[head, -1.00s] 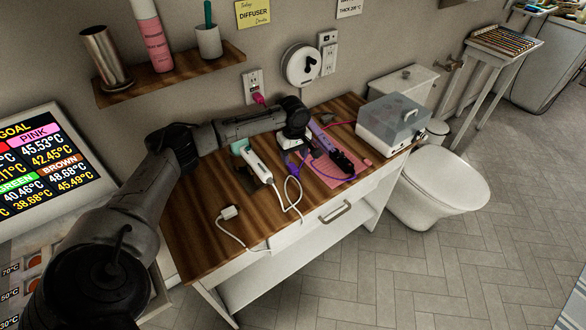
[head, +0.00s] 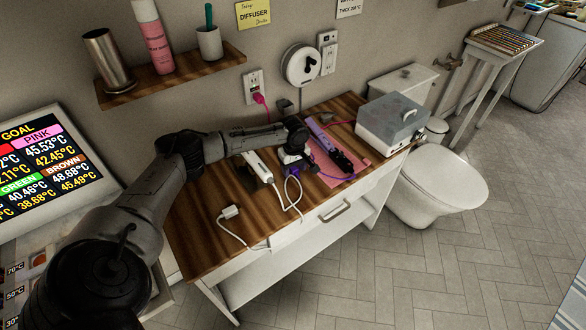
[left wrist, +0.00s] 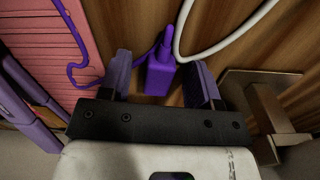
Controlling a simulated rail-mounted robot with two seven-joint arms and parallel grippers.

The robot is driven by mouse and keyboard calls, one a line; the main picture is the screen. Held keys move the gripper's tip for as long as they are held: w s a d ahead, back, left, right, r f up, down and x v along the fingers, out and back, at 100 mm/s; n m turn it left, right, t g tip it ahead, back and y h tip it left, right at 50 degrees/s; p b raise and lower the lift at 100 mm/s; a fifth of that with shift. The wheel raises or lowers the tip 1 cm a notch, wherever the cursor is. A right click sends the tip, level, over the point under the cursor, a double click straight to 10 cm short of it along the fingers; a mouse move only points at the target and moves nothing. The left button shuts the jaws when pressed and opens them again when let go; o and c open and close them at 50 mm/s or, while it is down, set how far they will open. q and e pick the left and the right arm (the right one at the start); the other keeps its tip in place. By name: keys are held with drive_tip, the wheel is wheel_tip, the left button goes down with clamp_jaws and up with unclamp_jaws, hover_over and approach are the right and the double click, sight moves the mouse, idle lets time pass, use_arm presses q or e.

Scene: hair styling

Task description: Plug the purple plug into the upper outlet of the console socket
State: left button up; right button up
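The purple plug (head: 293,171) lies on the wooden table; its purple cord runs to a lilac hair iron (head: 322,134) on the pink mat. In the left wrist view the plug (left wrist: 160,76) is between the fingers of my left gripper (left wrist: 162,84), with a gap on each side. The gripper is open and low over the table; in the head view it (head: 294,160) partly hides the plug. A wall socket (head: 253,82) above the table has a pink plug (head: 259,98) in its lower part; its upper part looks free. My right gripper is out of view.
A white iron (head: 258,166) and white plug (head: 229,211) with a cord lie left of my gripper. A boxy device with a clear lid (head: 391,121) stands at the right. A shelf (head: 180,76) with cups and a bottle and a second socket (head: 328,53) are on the wall.

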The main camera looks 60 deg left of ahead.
use_arm(q)
drive_tip(key=c, duration=1)
drive_tip(key=shift+r, duration=0.1)
